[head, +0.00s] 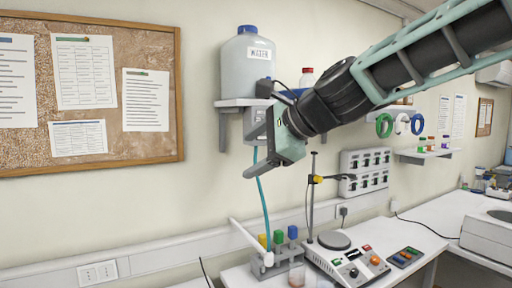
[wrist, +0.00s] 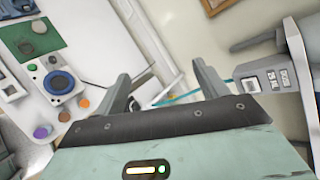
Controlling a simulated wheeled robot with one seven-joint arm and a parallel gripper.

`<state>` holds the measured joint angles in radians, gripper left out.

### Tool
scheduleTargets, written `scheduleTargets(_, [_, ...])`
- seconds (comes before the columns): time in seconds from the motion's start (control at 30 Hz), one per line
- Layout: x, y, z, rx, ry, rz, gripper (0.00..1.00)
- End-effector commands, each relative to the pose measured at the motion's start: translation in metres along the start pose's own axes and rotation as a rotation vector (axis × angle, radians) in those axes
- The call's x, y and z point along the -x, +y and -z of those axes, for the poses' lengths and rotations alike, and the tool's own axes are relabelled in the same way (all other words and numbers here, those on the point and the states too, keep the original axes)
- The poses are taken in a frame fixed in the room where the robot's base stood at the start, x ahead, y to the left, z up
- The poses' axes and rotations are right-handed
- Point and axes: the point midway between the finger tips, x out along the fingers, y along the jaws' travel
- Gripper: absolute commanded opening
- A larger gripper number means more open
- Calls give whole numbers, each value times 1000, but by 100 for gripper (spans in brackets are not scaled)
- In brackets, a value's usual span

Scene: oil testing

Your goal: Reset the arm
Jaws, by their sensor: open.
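My gripper (head: 262,168) is raised in front of the wall in the head view, above the bench and below the water container. In the wrist view my gripper (wrist: 165,88) shows two grey fingers spread apart, with nothing between them. My arm comes in from the upper right of the head view.
A water container (head: 247,65) stands on a wall shelf (head: 233,102) just behind my gripper. A hotplate stirrer (head: 345,258) with a thin upright rod stands on the white bench (head: 420,238) below. A teal hose (head: 262,200) hangs behind my gripper. A corkboard (head: 165,100) is at left.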

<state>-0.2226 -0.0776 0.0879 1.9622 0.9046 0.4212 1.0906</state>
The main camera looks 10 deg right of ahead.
Motion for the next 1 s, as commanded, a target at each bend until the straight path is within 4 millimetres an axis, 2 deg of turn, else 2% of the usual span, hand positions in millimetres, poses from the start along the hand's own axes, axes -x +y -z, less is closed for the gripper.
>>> scheduleTargets(0.4, [0, 2, 0, 8, 0, -5, 73])
scheduleTargets(0.47, [-5, 15, 1, 42, 1, -28, 73])
scheduleTargets(0.57, [-18, 61, 3, 199, -2, -118, 73])
scheduleTargets(0.73, [-36, 181, 14, 639, -54, -362, 73])
scheduleTargets(0.9, [-31, 303, 40, 1132, -189, -626, 73])
scheduleTargets(1.0, [-19, 365, 61, 1407, -302, -769, 73])
